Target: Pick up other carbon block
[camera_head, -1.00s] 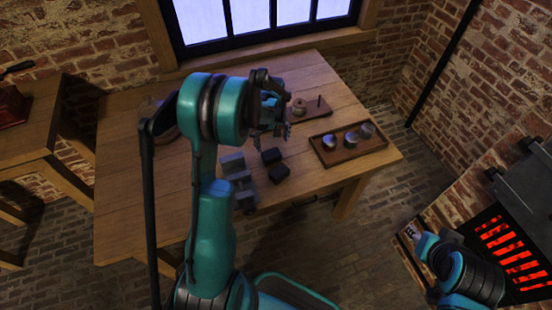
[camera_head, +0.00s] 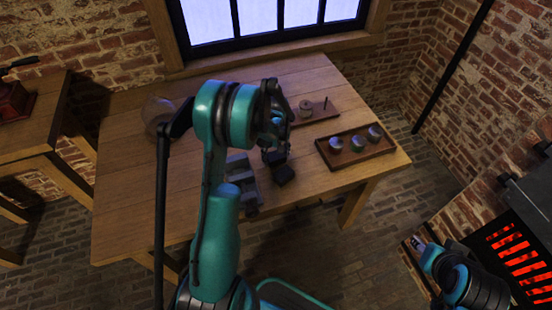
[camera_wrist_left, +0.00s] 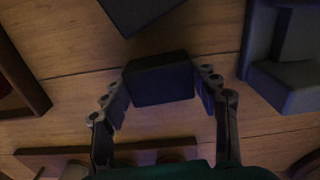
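My left gripper (camera_head: 274,150) is low over the table, pointing down. In the left wrist view its two fingers (camera_wrist_left: 162,88) are spread on either side of a dark carbon block (camera_wrist_left: 160,80), with little room at the sides. Firm contact cannot be made out. In the head view the gripper mostly hides this block. A second dark block (camera_head: 285,174) lies just in front of it and also shows at the top of the left wrist view (camera_wrist_left: 140,12). My right gripper (camera_head: 416,243) is at the lower right, away from the table, too small to read.
A grey stepped holder (camera_head: 243,183) stands left of the blocks. A brown tray (camera_head: 330,160) with three jars is to the right. A wooden board (camera_head: 318,112) with a ring and a peg lies behind. A round glass vessel (camera_head: 157,113) is at the back left.

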